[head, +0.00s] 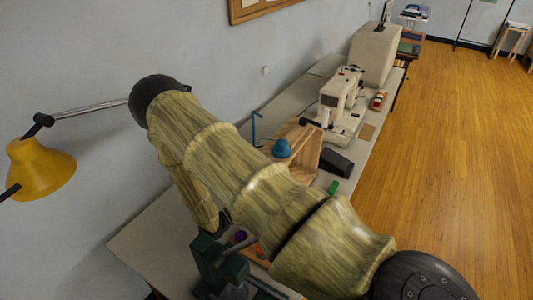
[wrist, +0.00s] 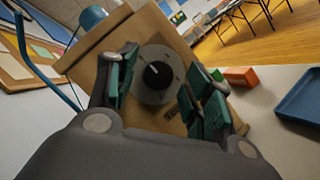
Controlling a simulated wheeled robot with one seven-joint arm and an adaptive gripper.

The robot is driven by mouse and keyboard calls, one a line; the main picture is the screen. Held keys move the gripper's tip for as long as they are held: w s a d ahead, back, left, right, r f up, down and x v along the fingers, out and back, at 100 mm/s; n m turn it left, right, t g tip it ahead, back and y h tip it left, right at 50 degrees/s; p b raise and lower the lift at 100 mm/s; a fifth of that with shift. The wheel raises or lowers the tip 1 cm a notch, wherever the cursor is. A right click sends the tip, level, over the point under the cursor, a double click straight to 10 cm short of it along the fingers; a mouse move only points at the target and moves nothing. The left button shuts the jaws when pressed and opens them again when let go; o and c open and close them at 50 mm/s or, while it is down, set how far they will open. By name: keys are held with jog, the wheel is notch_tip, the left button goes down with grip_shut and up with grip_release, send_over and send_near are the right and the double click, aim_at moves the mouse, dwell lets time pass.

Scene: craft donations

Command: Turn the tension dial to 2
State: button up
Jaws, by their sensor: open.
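The tension dial shows in the wrist view as a black round knob (wrist: 157,75) on a pale grey disc, set on the face of a wooden box (wrist: 182,52). A small light mark shows near the knob; I cannot read any numbers or tell the setting. My gripper (wrist: 161,63) is open, with one green-padded finger on each side of the dial in the picture. I see no contact with the knob.
A blue spool (wrist: 92,17) is at the box's top, beside a bent blue rod (wrist: 37,62). An orange block (wrist: 240,77) and a blue tray (wrist: 300,96) lie right. A yellow lamp (head: 40,165) hangs left.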

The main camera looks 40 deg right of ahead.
jog(key=c, duration=1)
